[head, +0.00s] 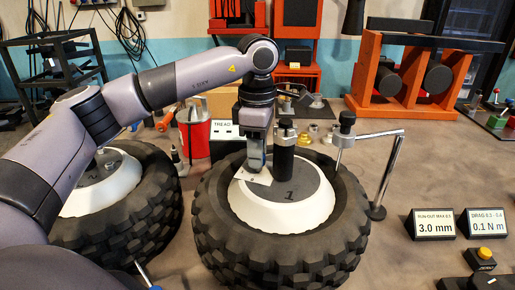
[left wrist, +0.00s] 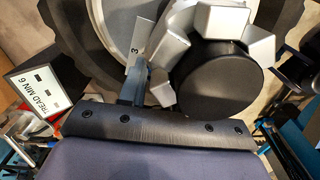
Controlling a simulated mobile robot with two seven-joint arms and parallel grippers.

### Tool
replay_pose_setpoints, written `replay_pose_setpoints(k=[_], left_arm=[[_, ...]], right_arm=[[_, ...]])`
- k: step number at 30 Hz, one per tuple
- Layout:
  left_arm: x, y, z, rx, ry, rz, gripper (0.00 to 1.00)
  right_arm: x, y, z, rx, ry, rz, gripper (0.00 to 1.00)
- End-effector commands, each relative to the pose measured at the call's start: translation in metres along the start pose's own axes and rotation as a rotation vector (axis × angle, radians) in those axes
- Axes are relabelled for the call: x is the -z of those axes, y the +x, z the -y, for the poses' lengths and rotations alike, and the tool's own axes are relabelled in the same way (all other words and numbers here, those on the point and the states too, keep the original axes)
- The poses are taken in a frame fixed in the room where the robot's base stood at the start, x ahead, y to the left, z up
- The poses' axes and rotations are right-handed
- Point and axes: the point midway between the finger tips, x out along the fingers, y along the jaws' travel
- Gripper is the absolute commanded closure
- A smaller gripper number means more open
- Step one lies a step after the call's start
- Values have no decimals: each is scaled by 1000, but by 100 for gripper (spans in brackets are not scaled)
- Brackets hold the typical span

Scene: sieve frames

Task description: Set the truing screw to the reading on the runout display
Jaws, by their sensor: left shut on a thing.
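The runout display (head: 433,225) stands at the right front and reads 3.0 mm, under the words run-out max 0.5. My left gripper (head: 256,163) points down at the hub of the middle wheel, left of a black post. It is shut on what I take to be the truing screw, mostly hidden by the fingers. A pale plate (head: 251,177) lies at the fingertips; in the left wrist view this plate (left wrist: 138,50) bears a 3. The left wrist view also shows the gripper finger (left wrist: 133,85) beside it. My right gripper is not in view.
The knobbly tyre (head: 285,245) surrounds the white hub. The black post (head: 284,155) stands close right of my gripper. A chrome bent arm (head: 388,175) stands right of the tyre. A drag display (head: 487,224) and a yellow button (head: 484,254) are at right. Another wheel (head: 135,215) lies left.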

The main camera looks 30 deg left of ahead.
Motion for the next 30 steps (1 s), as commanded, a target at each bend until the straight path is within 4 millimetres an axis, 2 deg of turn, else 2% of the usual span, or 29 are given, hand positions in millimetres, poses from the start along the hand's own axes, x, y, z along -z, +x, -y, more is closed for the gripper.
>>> replay_pose_setpoints(k=[6,16,17,19,30], left_arm=[[0,-1,0,-2,129,1,97],[-1,-1,0,-3,147,2,97],[-1,-1,0,-3,147,2,64],[-1,-1,0,-3,146,2,41],[-1,-6,0,-3,146,1,41]], right_arm=[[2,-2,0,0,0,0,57],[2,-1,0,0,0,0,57],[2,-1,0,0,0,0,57],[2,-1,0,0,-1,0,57],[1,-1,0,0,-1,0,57]])
